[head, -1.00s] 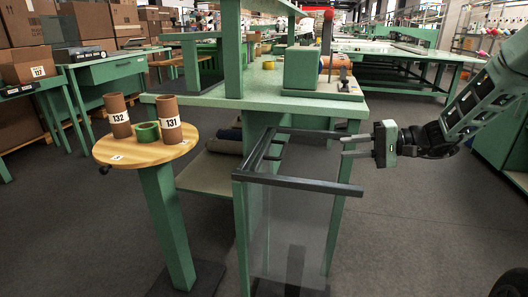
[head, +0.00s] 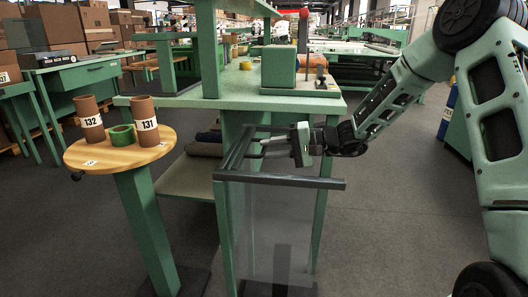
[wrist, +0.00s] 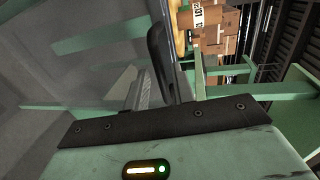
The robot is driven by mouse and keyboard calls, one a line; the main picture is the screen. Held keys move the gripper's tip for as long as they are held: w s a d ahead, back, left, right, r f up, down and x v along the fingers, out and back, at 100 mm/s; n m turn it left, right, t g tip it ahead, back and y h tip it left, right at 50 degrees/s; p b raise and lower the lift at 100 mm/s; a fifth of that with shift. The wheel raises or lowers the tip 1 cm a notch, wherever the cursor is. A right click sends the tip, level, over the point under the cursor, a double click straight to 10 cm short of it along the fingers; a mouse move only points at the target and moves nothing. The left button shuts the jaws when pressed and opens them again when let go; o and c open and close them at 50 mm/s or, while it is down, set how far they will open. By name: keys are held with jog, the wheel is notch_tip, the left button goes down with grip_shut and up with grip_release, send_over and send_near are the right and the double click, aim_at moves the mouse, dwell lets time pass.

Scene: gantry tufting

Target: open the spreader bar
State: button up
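A dark spreader frame sits at the end of the green bench, with a long front bar (head: 280,181) and a side rail (head: 234,152) running back from its left end. A clear sheet (head: 275,225) hangs below it. I cannot tell which bar is the spreader bar. My gripper (head: 256,149) points left above the frame, behind the front bar, its tips near the side rail. Its two fingers look apart with nothing seen between them; contact with the rail is unclear. In the wrist view a dark curved piece (wrist: 158,52) stands close ahead, beside a grey ridged piece (wrist: 141,92).
A round wooden table (head: 105,158) at left holds brown tubes marked 132 (head: 89,120) and 131 (head: 145,119) and a green ring (head: 121,136). The green bench (head: 225,100) is behind the frame. Open floor (head: 400,210) lies to the right.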

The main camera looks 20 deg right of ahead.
jog(key=shift+x, duration=1.2)
grip_shut()
jog(key=f+v, duration=0.2)
jog(key=v, duration=0.8)
jog(key=f+v, duration=0.2)
jog(key=v, duration=0.8)
jog(key=shift+s+d, duration=0.2)
jog(key=shift+d, duration=0.15)
grip_release()
jog(key=p+v, duration=0.2)
jog(key=v, duration=1.5)
jog(key=shift+d, duration=0.2)
